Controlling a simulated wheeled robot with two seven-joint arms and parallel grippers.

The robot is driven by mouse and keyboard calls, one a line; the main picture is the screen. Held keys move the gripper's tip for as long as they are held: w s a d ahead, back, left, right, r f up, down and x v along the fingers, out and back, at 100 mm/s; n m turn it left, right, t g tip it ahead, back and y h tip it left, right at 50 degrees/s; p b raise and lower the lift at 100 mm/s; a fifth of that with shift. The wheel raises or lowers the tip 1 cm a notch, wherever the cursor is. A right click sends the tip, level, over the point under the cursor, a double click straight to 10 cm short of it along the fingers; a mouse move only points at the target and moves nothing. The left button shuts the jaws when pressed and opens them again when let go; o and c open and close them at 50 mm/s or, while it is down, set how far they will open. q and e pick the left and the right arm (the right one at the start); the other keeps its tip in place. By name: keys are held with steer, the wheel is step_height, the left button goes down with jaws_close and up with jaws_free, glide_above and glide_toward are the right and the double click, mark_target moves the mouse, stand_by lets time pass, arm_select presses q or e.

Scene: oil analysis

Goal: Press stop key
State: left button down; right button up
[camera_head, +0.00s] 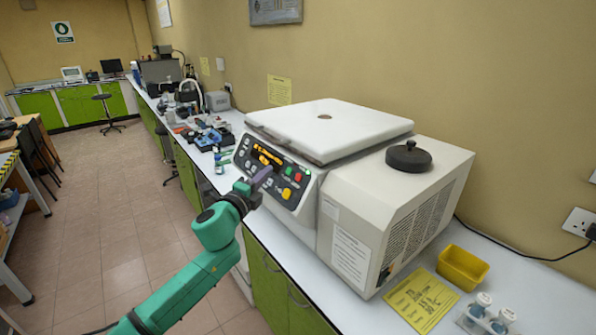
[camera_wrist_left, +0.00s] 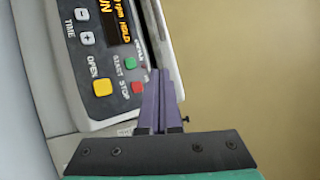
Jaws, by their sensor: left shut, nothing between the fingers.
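A white centrifuge (camera_head: 330,130) stands on the bench with its lid down. Its dark control panel (camera_head: 270,168) has a lit orange display. The red stop key (camera_head: 298,177) sits at the panel's right side; in the left wrist view the red key (camera_wrist_left: 137,87) is labelled STOP, just left of the fingertips. A green start key (camera_wrist_left: 130,62) is above it and a yellow open key (camera_wrist_left: 102,87) to its left. My left gripper (camera_head: 266,172) is shut and empty in front of the panel; its purple fingers also show in the left wrist view (camera_wrist_left: 159,73). Contact with the panel cannot be told.
A black round knob-like piece (camera_head: 408,157) lies on top of the centrifuge's right housing. A yellow tray (camera_head: 462,268), a yellow sheet (camera_head: 422,300) and small bottles (camera_head: 488,313) are on the bench at right. Several instruments crowd the bench behind.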

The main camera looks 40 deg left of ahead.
mark_target(299, 178)
arm_select(q)
steer(key=shift+d+r, duration=0.15)
steer(key=shift+r, duration=0.35)
steer(key=shift+w+f, duration=0.1)
steer(key=shift+f, duration=0.05)
steer(key=shift+w+d+f+b, duration=0.35)
steer(key=shift+w+f+b, duration=0.4)
steer(key=shift+w+b, duration=0.35)
steer(key=shift+w+d+f+b, duration=0.35)
steer(key=shift+w+f+b, duration=0.55)
steer(key=shift+w, duration=0.35)
steer(key=shift+w+d+f+b, duration=0.35)
steer(key=shift+w+f+b, duration=0.3)
steer(key=shift+w+b, duration=0.5)
steer(key=shift+w+d+f, duration=0.1)
steer(key=shift+w+f, duration=0.1)
steer(key=shift+w, duration=0.15)
